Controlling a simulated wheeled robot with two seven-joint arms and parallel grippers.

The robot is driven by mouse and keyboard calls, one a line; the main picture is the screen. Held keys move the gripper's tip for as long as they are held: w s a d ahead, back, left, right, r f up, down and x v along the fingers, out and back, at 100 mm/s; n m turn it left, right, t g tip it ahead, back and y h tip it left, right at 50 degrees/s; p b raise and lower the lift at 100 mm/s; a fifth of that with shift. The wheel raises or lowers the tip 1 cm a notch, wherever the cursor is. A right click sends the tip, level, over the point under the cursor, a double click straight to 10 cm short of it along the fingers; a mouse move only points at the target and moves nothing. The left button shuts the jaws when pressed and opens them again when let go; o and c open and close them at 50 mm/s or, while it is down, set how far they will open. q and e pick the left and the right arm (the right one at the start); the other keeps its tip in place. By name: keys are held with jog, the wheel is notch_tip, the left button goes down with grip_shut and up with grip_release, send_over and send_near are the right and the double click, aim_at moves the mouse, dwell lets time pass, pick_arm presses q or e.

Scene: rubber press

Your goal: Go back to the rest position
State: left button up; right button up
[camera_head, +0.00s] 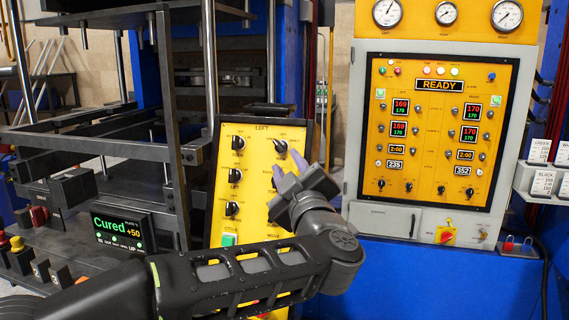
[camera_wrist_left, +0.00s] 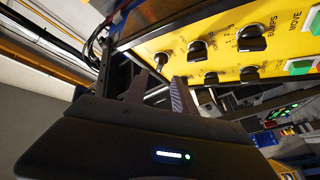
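My left gripper (camera_head: 288,168) is raised in front of the yellow LEFT control panel (camera_head: 222,192), near its right edge. Its two purple-grey fingers stand apart with nothing between them. In the left wrist view the fingers of my left gripper (camera_wrist_left: 160,88) also show a gap, with the panel's black knobs beyond them. I cannot tell whether a fingertip touches the panel. My forearm hides the panel's lower part. My right gripper is not in view.
The dark press frame (camera_head: 172,120) stands at the left, with a small display (camera_head: 122,232) reading "Cured +50". A grey cabinet with a yellow READY panel (camera_head: 437,130) and gauges stands at the right. Labelled white boxes (camera_head: 541,150) sit at the far right.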

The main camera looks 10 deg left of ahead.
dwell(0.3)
pick_arm(q)
jog(key=w+d+f+m+t+h, duration=0.1)
jog(key=w+d+f+m+h, duration=0.2)
jog(key=d+f+m+h, duration=0.5)
jog(key=s+d+f+m+g+h, duration=0.2)
jog(key=d+f+g+h, duration=0.1)
jog(key=f, duration=1.2)
jog(key=s+d+f+m+g+h, duration=0.1)
jog(key=d+f+g+h, duration=0.2)
jog(key=f, duration=1.1)
jog(key=s+a+f+m+g, duration=0.1)
jog(key=s+f+g, duration=0.2)
jog(key=s+f, duration=0.45)
jog(key=s+a+f+g, duration=0.1)
jog(key=s+f+g, duration=0.25)
jog(key=f, duration=0.65)
jog(key=s+a+f+g, duration=0.2)
jog(key=s+f+g, duration=0.1)
jog(key=s+f, duration=0.5)
jog(key=s+a+f+g+y, duration=0.1)
jog(key=s+a+f+g, duration=0.2)
jog(key=s+f, duration=0.5)
jog(key=s, duration=0.6)
jog(key=shift+s+a+f, duration=0.15)
jog(key=shift+s+a, duration=0.1)
jog(key=shift+s, duration=0.15)
jog(key=shift+w, duration=0.1)
